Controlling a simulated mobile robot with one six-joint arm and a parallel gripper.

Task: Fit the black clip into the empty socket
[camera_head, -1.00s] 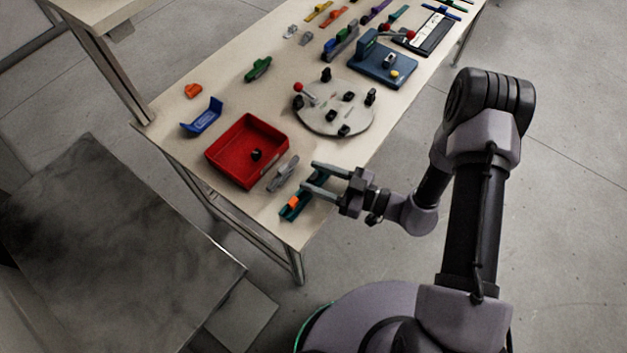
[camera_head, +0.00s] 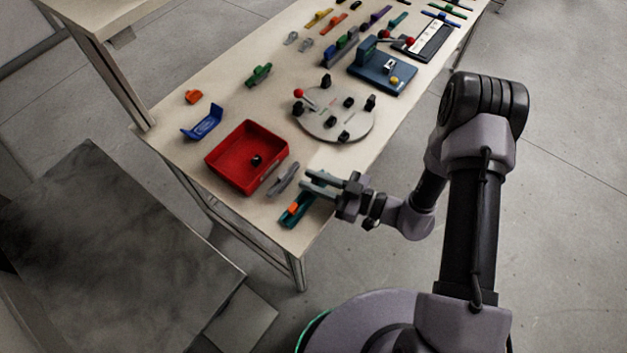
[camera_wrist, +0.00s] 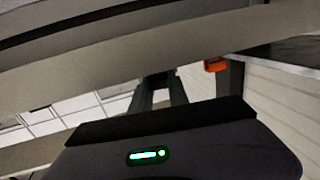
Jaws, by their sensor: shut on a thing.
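A black clip (camera_head: 256,160) lies inside the red tray (camera_head: 227,178), apart from my gripper. A teal shell (camera_head: 291,218) with an orange clip (camera_head: 293,209) on it lies near the table's front edge; the orange clip also shows in the wrist view (camera_wrist: 215,65). My gripper (camera_head: 309,181) is low over the far end of the teal shell, its fingers close together on that end. The fingers hide the part between them, so I cannot see an empty socket there.
A grey shell (camera_head: 284,180) stands between the red tray and my gripper. A round grey plate (camera_head: 340,128) with black knobs and a red ball lever is behind. A blue shell (camera_head: 203,128) and a green piece (camera_head: 259,75) lie farther back. Bare tabletop (camera_head: 215,95) lies between them.

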